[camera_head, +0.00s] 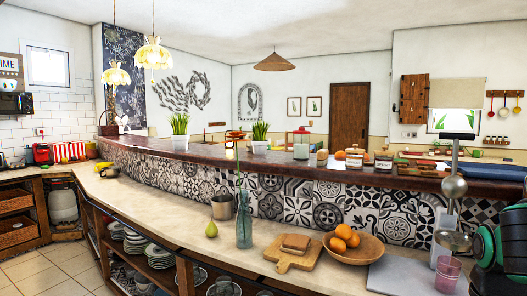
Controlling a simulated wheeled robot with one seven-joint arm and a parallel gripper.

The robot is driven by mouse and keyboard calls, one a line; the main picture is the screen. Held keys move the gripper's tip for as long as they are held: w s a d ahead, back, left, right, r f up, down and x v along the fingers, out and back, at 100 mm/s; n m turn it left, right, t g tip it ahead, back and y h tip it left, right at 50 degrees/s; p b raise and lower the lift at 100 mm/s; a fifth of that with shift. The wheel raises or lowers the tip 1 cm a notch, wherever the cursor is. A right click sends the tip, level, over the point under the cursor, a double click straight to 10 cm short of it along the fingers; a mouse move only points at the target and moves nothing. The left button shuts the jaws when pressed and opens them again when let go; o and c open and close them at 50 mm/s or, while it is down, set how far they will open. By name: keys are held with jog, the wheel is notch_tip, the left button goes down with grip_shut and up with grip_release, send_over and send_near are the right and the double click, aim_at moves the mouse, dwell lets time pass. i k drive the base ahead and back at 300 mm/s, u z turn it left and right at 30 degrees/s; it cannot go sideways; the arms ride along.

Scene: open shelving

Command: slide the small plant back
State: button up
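Two small potted plants with upright green leaves and pale pots stand on the dark raised bar ledge (330,166). One small plant (180,125) is at the left, farther along the ledge. The other small plant (260,132) is nearer the middle. I cannot tell which of them the task means. A clear bottle vase (244,226) with a thin green stem stands on the lower counter in front of the ledge. My gripper is not in view, and nothing visible touches either plant.
Jars and oranges stand along the ledge's right half.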

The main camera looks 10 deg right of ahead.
aim_at(259, 143)
jog(key=z, duration=0.15)
jog(key=i, duration=0.9)
jog(key=z, duration=0.7)
